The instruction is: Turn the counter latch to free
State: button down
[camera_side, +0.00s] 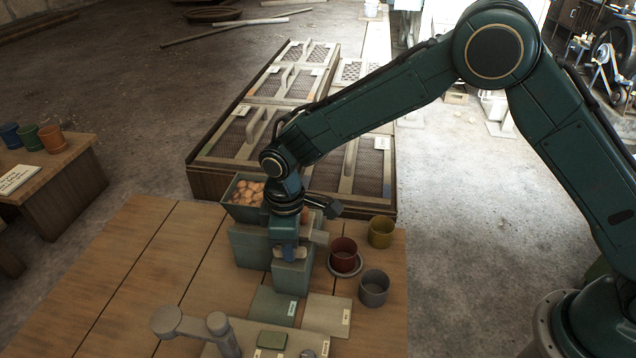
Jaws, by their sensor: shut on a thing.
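My gripper (290,256) points straight down at the front of a grey-green box-like machine (249,243). It is shut on a small part at the top of the machine's front block (291,277). The jaws hide most of that part, so I cannot make out its shape or which way it is turned. No other part that I can pick out as the counter latch shows. A hopper (241,211) holding several orange-brown round pieces sits on top of the machine, just behind my gripper.
A red pot on a saucer (343,253), a yellow pot (381,232) and a grey pot (374,288) stand close on the right. Labelled flat plates (326,315) lie in front. A grey lever-like fixture (194,326) stands at front left. The wooden table's left side (140,260) is clear.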

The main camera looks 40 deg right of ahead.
jog(key=shift+m, duration=0.8)
jog(key=c, duration=1.4)
grip_release()
jog(key=shift+r, duration=0.2)
notch_tip(320, 180, up, 14)
jog(key=shift+f, duration=0.25)
